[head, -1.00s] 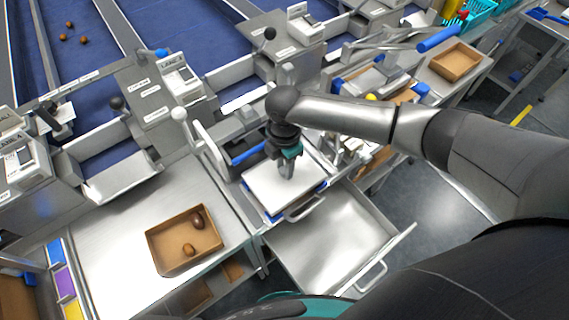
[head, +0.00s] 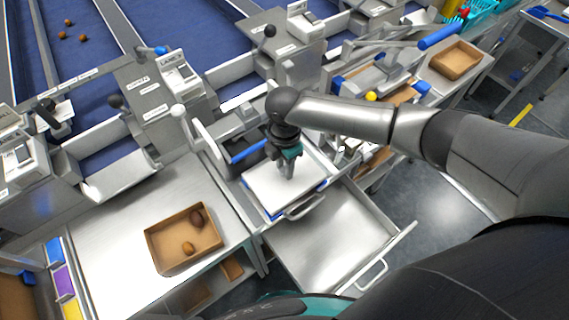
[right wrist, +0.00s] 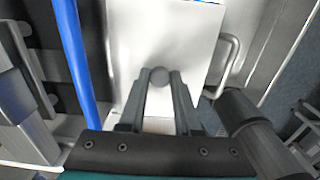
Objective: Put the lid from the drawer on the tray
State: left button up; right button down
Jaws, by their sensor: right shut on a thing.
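The lid (head: 272,192) is a flat white plate with a small round knob (right wrist: 158,75), which shows in the right wrist view. My right gripper (head: 287,174) points down and is shut on the knob at the lid's middle. The lid lies flat over the tray, whose blue rim (head: 322,187) shows along its edge. I cannot tell whether the lid rests on the tray or hovers just above it. The drawer (head: 325,245) is pulled out in front of it and looks empty. My left gripper is not in view.
A brown carton (head: 160,264) with two dates stands on the steel table (head: 110,235) at left. A metal handle (head: 304,208) sticks out in front of the lid. Lane machines and levers stand behind. Another brown carton (head: 440,70) lies at back right.

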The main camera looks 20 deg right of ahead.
jog(key=shift+f, duration=0.2)
jog(key=shift+c, duration=0.6)
grip_release()
jog(key=shift+r, duration=0.15)
notch_tip(320, 180, up, 7)
jog(key=p, duration=0.7)
jog(key=shift+p, duration=0.3)
jog(key=shift+s+f, duration=0.1)
jog(key=shift+f, duration=0.1)
